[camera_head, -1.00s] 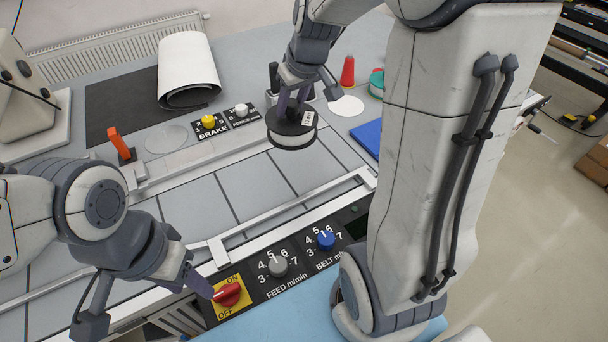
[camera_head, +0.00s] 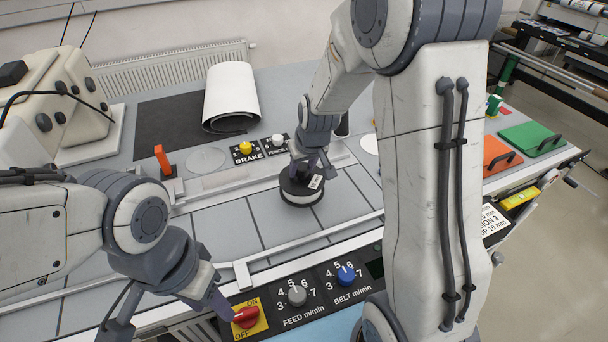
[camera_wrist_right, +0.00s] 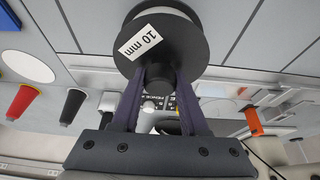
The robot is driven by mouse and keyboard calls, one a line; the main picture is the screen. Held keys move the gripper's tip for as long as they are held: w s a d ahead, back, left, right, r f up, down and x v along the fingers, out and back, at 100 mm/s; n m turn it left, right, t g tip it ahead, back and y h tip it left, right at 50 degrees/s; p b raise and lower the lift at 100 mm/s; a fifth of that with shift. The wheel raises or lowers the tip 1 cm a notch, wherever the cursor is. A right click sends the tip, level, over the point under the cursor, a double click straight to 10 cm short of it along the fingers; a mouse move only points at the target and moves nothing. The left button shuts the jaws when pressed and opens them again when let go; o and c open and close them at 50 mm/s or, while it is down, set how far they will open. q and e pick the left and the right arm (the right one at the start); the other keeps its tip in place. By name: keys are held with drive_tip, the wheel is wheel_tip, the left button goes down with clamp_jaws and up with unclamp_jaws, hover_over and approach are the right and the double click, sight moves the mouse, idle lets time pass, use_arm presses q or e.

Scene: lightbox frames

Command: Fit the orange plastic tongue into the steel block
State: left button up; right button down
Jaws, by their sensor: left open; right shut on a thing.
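An orange upright piece (camera_head: 162,158), taken to be the plastic tongue, stands at a small dark base (camera_head: 169,172) at the back left; it also shows in the right wrist view (camera_wrist_right: 253,121). How its lower end sits there is too small to tell, and I cannot identify a steel block. My right gripper (camera_head: 308,166) is shut on the top of a black and white spool (camera_head: 301,191) labelled 10 mm, over the grey panelled surface. Whether the spool touches that surface is unclear. My left gripper (camera_head: 226,306) is open beside the red switch (camera_head: 246,317), far from the orange piece.
A raised rail (camera_head: 285,246) crosses in front of the panels. Feed (camera_head: 297,296) and belt (camera_head: 345,274) knobs sit on the front panel. Behind are a yellow brake knob (camera_head: 246,148) and white roll (camera_head: 231,97). Orange (camera_head: 497,155) and green (camera_head: 531,138) plates lie right.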

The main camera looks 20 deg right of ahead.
sight(301, 179)
drive_tip(key=shift+a+f+b, duration=0.1)
drive_tip(key=shift+f+b, duration=0.2)
drive_tip(key=shift+f, duration=1.75)
drive_tip(key=shift+f, duration=0.1)
drive_tip(key=c, duration=0.8)
unclamp_jaws()
drive_tip(key=shift+f, duration=0.1)
drive_tip(key=shift+c, duration=0.2)
drive_tip(key=o, duration=0.4)
